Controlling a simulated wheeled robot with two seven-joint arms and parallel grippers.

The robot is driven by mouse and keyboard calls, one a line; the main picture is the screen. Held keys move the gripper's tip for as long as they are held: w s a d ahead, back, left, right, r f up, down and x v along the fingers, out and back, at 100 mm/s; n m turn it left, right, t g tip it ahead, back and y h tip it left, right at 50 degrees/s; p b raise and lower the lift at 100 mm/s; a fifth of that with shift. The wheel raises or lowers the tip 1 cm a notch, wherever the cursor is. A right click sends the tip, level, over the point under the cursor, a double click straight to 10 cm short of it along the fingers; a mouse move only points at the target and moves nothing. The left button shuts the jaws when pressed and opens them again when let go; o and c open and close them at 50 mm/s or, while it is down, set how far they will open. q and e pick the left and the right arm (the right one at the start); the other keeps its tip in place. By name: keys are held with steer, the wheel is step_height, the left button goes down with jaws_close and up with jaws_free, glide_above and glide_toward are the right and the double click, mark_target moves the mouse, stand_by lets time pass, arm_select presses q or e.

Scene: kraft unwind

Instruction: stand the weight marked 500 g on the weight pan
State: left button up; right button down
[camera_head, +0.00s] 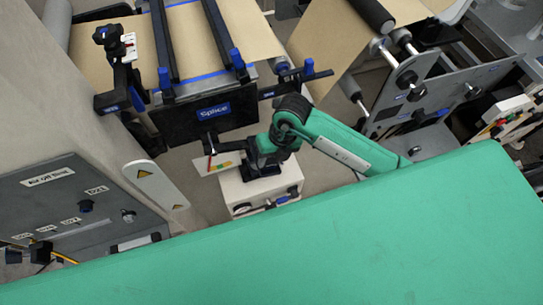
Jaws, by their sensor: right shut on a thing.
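My right gripper (254,164) is small and dark in the middle of the view, at the end of my green arm. It is above the white box and just right of a white card with coloured bands (223,164). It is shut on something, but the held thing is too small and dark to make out. I cannot pick out the weight marked 500 g or the weight pan, nor read any weight marking. My left gripper is out of view.
A black plate marked Splice (212,110) is close behind the gripper. A white box (262,186) with dark knobs is beneath it. A grey panel (80,215) is at left, and rollers with brown paper (330,40) are behind. A large green surface fills the front.

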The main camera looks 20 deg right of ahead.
steer(key=c, duration=0.8)
jaws_free()
steer(key=shift+c, duration=0.2)
steer(key=shift+r, duration=0.1)
steer(key=b+v, duration=0.2)
steer(key=v, duration=1.1)
steer(key=shift+r+b, duration=0.35)
steer(key=shift+d, duration=0.1)
